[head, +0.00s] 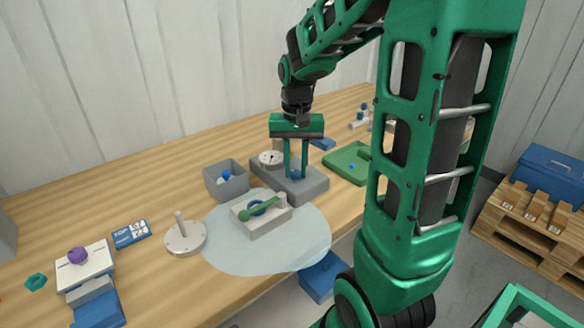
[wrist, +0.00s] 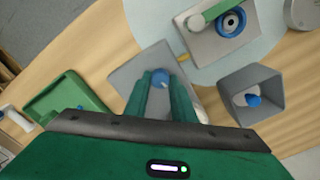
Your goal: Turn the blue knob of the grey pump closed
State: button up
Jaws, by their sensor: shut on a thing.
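The grey pump (head: 312,187) is a low grey block on the wooden table, with a round white gauge (head: 271,158) at its far left part. Its blue knob (head: 295,175) sits on top, low between my fingers. My gripper (head: 296,172) points straight down over the pump and is shut on the blue knob. In the wrist view the knob (wrist: 160,77) shows between the tips of my green fingers (wrist: 160,80), with the pump's grey top (wrist: 135,68) around it. My fingers and palm hide part of the pump and the knob's sides.
A white block with a green lever (head: 262,208) stands on a pale round mat (head: 240,262) in front of the pump. A grey bin (head: 226,191) with a blue-topped item stands to the left, a green tray (head: 340,167) to the right. A grey disc with a peg (head: 185,238) lies further left.

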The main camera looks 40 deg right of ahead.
aim_at(295, 171)
jog(key=shift+w+m, duration=0.1)
jog(key=shift+m, duration=1.4)
jog(key=shift+r, duration=0.1)
jog(key=shift+a, duration=0.1)
jog(key=o, duration=1.1)
jog(key=shift+c, duration=0.2)
notch_tip(295, 171, up, 11)
jog(key=shift+f, duration=0.2)
